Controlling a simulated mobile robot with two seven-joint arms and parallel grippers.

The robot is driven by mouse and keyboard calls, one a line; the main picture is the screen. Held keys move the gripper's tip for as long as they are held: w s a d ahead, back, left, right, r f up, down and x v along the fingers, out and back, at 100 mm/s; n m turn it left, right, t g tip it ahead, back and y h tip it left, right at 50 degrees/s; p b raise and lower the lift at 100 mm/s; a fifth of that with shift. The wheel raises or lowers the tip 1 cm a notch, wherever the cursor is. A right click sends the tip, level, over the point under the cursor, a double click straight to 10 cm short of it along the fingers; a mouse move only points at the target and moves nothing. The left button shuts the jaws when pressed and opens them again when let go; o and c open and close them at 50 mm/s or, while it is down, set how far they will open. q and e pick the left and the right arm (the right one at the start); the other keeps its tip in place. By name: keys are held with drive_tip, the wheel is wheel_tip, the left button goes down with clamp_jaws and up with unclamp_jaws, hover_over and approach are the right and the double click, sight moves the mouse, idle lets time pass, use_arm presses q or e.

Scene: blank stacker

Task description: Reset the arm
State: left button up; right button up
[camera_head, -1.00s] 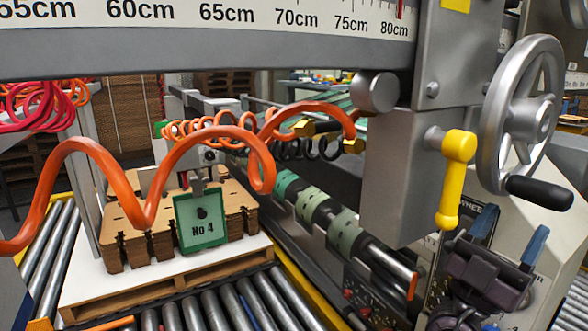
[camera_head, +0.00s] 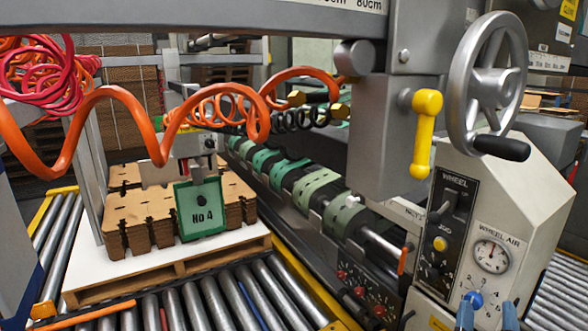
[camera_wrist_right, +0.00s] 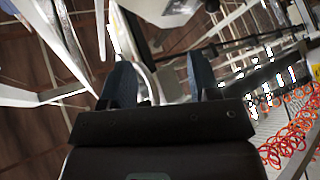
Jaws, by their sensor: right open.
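My right gripper (camera_head: 487,312) is at the bottom right edge of the head view, where only its two blue fingertips show. They stand apart in front of the lower part of the white control box (camera_head: 520,210). In the right wrist view the two dark blue fingers of my right gripper (camera_wrist_right: 160,75) are spread, with nothing between them. The rest of my right arm is below the head view. My left gripper does not show.
A silver handwheel (camera_head: 487,75) and a yellow lever (camera_head: 425,130) are above the control box. Orange coiled hoses (camera_head: 150,140) hang at left. Stacked brown blanks (camera_head: 135,225) and a green "No 4" plate (camera_head: 200,208) are above a pallet (camera_head: 110,292) on rollers.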

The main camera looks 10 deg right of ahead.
drive_tip(key=s+a+f+n+g+y+b, duration=0.3)
drive_tip(key=s+f+y, duration=0.4)
drive_tip(key=f, duration=0.7)
drive_tip(key=s+a+f+n+g+y+b, duration=0.15)
drive_tip(key=s+a+f+g+y, duration=0.3)
drive_tip(key=s+f, duration=0.65)
drive_tip(key=s+a+f+m+y+b, duration=0.1)
drive_tip(key=s+a+f+y+b, duration=0.1)
drive_tip(key=s+f, duration=0.2)
use_arm(q)
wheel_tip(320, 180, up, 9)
drive_tip(key=p, duration=1.8)
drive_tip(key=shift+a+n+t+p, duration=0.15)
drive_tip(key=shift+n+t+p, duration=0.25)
use_arm(e)
wheel_tip(320, 180, up, 11)
drive_tip(key=s+d+m, duration=0.1)
drive_tip(key=m, duration=0.1)
drive_tip(key=shift+s+d+r+h, duration=0.15)
drive_tip(key=shift+d+h, duration=0.2)
drive_tip(key=shift+m+g, duration=0.25)
